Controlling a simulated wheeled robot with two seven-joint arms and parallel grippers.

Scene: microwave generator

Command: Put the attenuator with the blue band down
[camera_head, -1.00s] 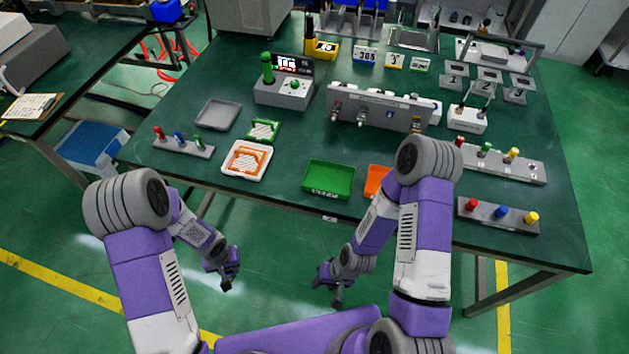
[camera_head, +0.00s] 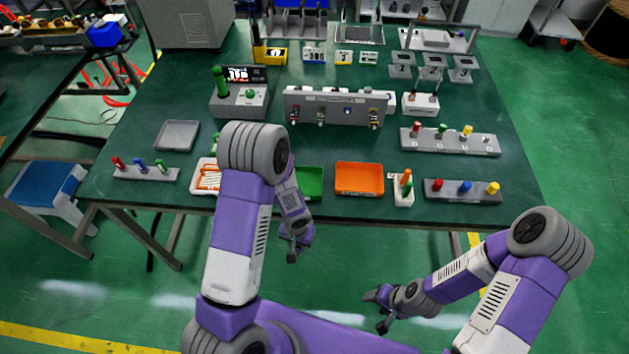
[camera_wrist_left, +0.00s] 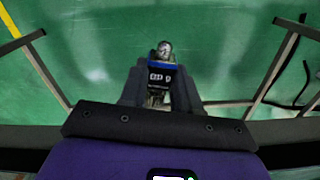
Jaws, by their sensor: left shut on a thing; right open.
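My left gripper (camera_head: 293,254) is in front of the table's near edge, over the floor, in the head view. In the left wrist view the left gripper (camera_wrist_left: 160,92) is shut on the attenuator with the blue band (camera_wrist_left: 163,73). The attenuator has a silver round end, a blue edge and a dark face with white marks. Its lower part is hidden between the fingers. In the head view it is too small to make out. My right gripper (camera_head: 380,312) is open and empty over the floor, right of the left one.
On the green table (camera_head: 360,212), a green tray (camera_head: 312,181), an orange tray (camera_head: 359,178) and a white holder (camera_head: 403,190) stand near the front edge. A grey tray (camera_head: 177,135) is at left. Racks with coloured caps stand left (camera_head: 146,173) and right (camera_head: 463,190). A grey panel (camera_head: 338,106) stands mid-table.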

